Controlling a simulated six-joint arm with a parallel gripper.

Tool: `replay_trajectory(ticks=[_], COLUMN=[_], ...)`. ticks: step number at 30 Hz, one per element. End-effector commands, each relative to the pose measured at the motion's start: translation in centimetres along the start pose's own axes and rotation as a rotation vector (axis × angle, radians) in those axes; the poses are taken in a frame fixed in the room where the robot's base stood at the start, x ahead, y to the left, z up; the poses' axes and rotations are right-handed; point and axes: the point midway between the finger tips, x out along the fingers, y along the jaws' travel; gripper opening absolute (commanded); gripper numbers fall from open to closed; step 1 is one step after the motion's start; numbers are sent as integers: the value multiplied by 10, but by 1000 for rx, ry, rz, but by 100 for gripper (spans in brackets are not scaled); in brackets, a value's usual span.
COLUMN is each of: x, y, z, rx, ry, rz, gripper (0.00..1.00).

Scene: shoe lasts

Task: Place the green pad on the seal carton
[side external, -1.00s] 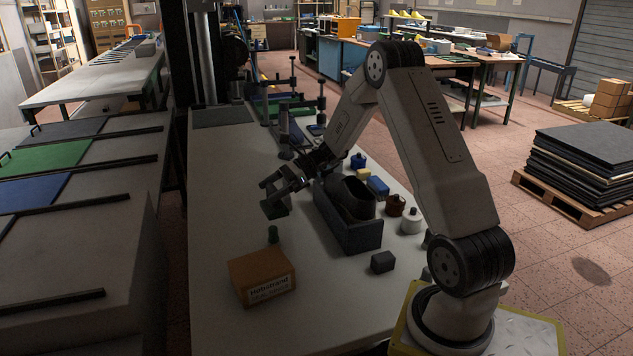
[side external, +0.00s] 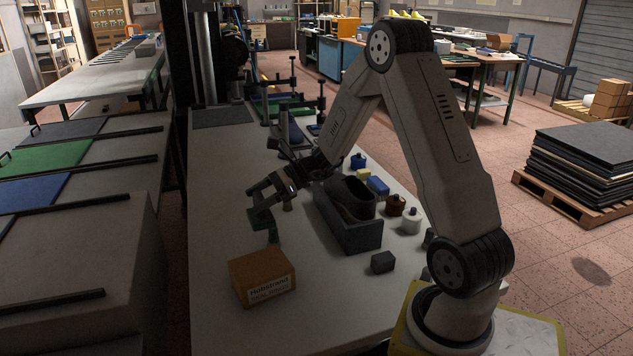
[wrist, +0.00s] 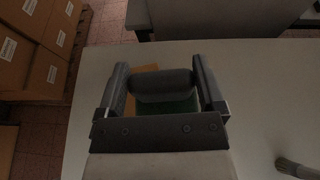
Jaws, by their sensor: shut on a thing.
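The green pad (side external: 263,222) is held in my gripper (side external: 262,208), above the table and a little behind the seal carton. In the wrist view my gripper (wrist: 163,84) is shut on a grey rounded grip, with the green pad (wrist: 165,107) under it. The seal carton (side external: 262,277) is a brown box with a white printed label, standing on the table's near left part. A strip of brown, likely the carton (wrist: 148,68), shows just past the grip. The pad appears apart from the carton.
A dark open box (side external: 350,232) with a shoe last stands to the right, near a dark block (side external: 383,262) and several bottles. The white table (side external: 220,200) is clear at left.

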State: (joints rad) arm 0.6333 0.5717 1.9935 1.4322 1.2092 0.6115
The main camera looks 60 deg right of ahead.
Motion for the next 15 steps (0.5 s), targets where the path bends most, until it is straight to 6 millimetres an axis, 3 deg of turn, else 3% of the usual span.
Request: replay_trajectory(ticks=[6, 15], x=[15, 21], y=[36, 58], z=[12, 16], rx=[17, 31], ry=[6, 15], rz=[-33, -56], gripper=[26, 26])
